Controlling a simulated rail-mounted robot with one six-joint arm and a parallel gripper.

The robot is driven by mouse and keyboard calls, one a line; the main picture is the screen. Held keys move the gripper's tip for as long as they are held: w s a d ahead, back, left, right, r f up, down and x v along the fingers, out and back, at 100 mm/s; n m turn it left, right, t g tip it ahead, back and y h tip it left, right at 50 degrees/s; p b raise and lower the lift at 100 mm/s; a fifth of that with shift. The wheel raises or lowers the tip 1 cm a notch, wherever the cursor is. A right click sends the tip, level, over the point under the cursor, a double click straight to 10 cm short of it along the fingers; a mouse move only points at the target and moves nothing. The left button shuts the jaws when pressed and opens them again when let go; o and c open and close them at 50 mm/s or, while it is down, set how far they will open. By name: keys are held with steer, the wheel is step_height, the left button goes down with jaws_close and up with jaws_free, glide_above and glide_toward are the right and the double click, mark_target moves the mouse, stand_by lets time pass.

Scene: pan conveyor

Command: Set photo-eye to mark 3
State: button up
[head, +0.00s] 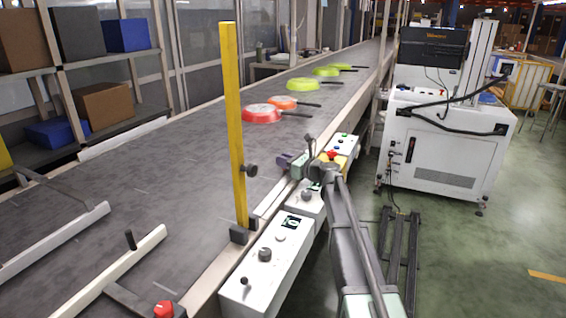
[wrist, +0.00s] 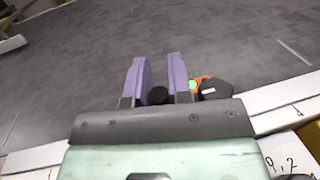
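My gripper (head: 291,163) is low over the near edge of the conveyor in the head view. Its two purple fingers (wrist: 160,72) stand a small gap apart in the wrist view. A round black knob (wrist: 158,95) fills that gap and seems to be held. Just right of the fingers is a small black and orange unit (wrist: 210,88) with a green light, which looks like the photo-eye. A white scale strip (wrist: 290,155) with digits shows at the lower right, only partly. Mark 3 cannot be made out. The photo-eye is not clear in the head view.
A yellow post (head: 232,120) with a black knob rises left of my gripper. White control boxes (head: 268,265) line the conveyor (head: 160,175) edge. Red, orange and green pans (head: 262,115) lie farther up the belt. A white machine (head: 440,145) stands right.

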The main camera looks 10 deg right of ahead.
steer(key=shift+o, duration=0.3)
steer(key=shift+s+d, duration=0.1)
steer(key=v, duration=1)
steer(key=shift+s+d, duration=0.2)
steer(key=shift+r, duration=0.1)
